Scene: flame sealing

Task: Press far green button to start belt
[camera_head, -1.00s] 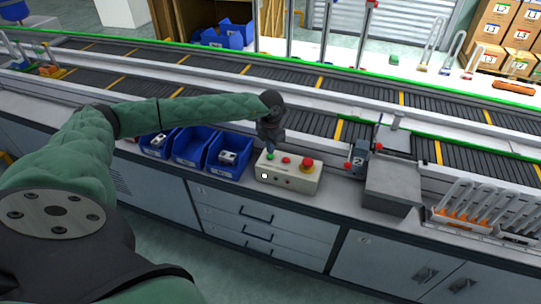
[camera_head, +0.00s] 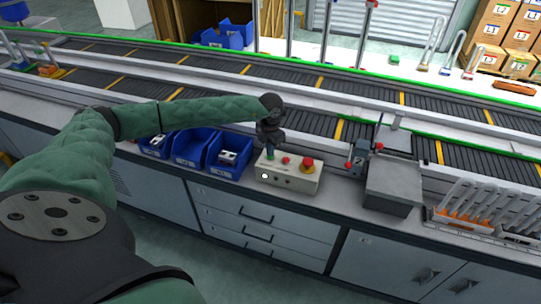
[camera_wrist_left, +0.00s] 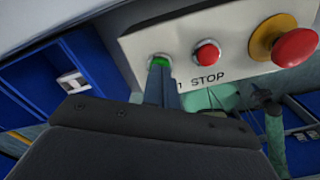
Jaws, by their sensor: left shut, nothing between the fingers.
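The control box (camera_head: 290,181) is pale, with a green button, a red button (camera_head: 286,160) and a larger red mushroom button (camera_head: 307,165) on a yellow collar. It stands on the bench in front of the conveyor belt (camera_head: 310,117). My left gripper (camera_head: 270,152) points down at the box's left end, shut and empty, with its tips at the green button. In the left wrist view, the shut fingers (camera_wrist_left: 157,80) overlap the green button (camera_wrist_left: 160,58). I cannot tell whether the button is pushed in. My right gripper is not in view.
Blue bins (camera_head: 228,155) with small parts stand left of the box. A grey machine (camera_head: 393,184) stands to its right, and a rack with orange-handled tools (camera_head: 465,222) farther right. Cabinet drawers (camera_head: 262,217) are below the bench edge.

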